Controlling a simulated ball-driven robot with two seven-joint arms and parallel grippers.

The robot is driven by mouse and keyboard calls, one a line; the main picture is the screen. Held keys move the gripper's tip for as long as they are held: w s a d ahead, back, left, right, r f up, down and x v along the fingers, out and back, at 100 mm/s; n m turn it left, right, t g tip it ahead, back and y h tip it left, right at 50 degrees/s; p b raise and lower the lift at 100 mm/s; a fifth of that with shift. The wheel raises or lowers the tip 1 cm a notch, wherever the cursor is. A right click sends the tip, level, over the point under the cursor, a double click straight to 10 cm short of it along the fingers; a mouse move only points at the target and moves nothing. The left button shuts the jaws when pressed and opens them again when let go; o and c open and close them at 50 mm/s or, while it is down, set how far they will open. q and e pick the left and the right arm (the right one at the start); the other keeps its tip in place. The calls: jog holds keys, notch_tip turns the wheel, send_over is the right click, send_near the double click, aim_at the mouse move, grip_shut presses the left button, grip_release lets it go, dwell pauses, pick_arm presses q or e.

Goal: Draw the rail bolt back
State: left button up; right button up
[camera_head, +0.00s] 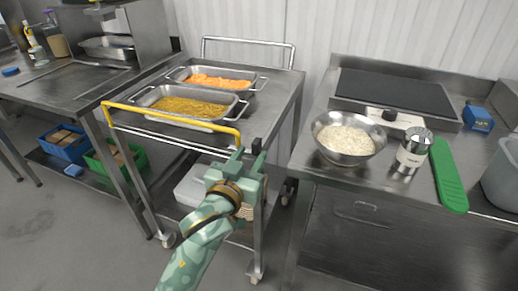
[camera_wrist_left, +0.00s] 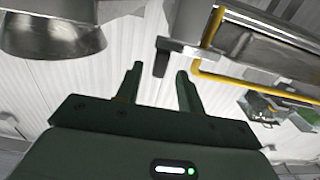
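A yellow rail (camera_head: 170,119) runs along the front of a steel cart. A small black knob, which looks like the rail bolt (camera_head: 256,146), sits at the cart's right front corner by the rail's right end. In the left wrist view the black knob (camera_wrist_left: 162,58) stands just beyond my fingertips, beside the yellow rail (camera_wrist_left: 212,28). My left gripper (camera_head: 249,156) is open, its two fingers (camera_wrist_left: 158,82) apart with nothing between them. It is close in front of the knob, and I see no contact. My right gripper is not in view.
The cart (camera_head: 278,93) carries a tray of yellow food (camera_head: 185,107) and a tray of orange food (camera_head: 216,80). A floor gap separates cart and counter.

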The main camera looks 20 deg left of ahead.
aim_at(254, 150)
pick_arm(q)
jog(key=w+b, duration=0.1)
jog(key=w, duration=0.4)
